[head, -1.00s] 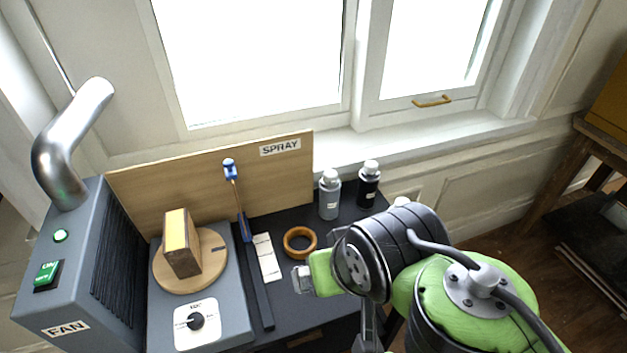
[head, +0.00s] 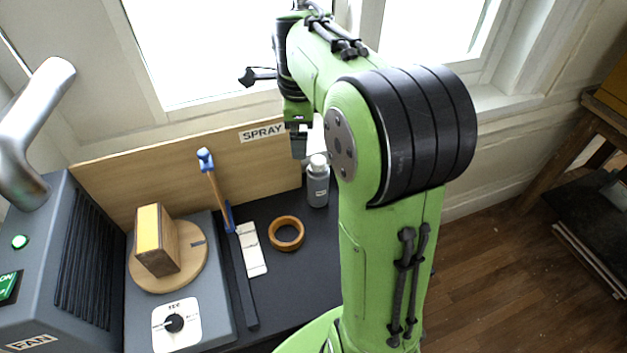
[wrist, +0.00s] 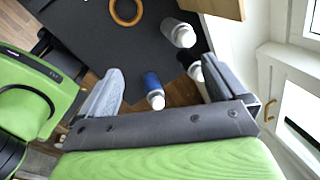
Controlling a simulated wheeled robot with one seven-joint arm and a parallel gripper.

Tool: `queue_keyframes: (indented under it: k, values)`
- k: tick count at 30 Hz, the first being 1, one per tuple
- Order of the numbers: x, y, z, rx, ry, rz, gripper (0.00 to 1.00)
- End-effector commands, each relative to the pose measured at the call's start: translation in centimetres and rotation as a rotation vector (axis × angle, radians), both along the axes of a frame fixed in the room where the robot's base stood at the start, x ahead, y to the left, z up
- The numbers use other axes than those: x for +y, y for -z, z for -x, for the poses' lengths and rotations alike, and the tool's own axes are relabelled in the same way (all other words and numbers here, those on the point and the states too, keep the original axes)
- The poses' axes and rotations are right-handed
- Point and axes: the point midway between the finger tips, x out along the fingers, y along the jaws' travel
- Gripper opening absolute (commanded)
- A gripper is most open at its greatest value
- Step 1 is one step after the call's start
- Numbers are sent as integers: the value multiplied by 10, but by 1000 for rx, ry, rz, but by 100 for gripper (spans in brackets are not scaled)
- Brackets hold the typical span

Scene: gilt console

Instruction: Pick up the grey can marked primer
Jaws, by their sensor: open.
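The grey can (head: 318,188) with a pale cap stands upright at the back right of the dark worktop, near the wooden spray board; its label is too small to read. It also shows at the top of the wrist view (wrist: 178,33). My gripper (head: 299,150) is open and empty, above and slightly left of the can in the head view. In the wrist view the spread fingers (wrist: 163,68) have a blue can (wrist: 153,88) between them in the picture. A black can (wrist: 194,70) is partly covered by the right finger.
A wooden ring (head: 286,233) lies left of the grey can. The spray board (head: 190,170) stands behind. A blue-handled brush (head: 215,190), a turntable (head: 195,270) with a block, and the fan unit (head: 75,260) are further left. My arm hides the worktop's right side.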

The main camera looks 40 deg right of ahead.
Motion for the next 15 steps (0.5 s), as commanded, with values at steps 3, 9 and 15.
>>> queue_keyframes:
  k: [3, 9, 15]
  values:
    - [-50, 37, -36, 10, 491, -135, 99]
    - [-95, 76, -57, 17, 983, -256, 99]
    - [-97, 111, -61, 24, 1023, -265, 99]
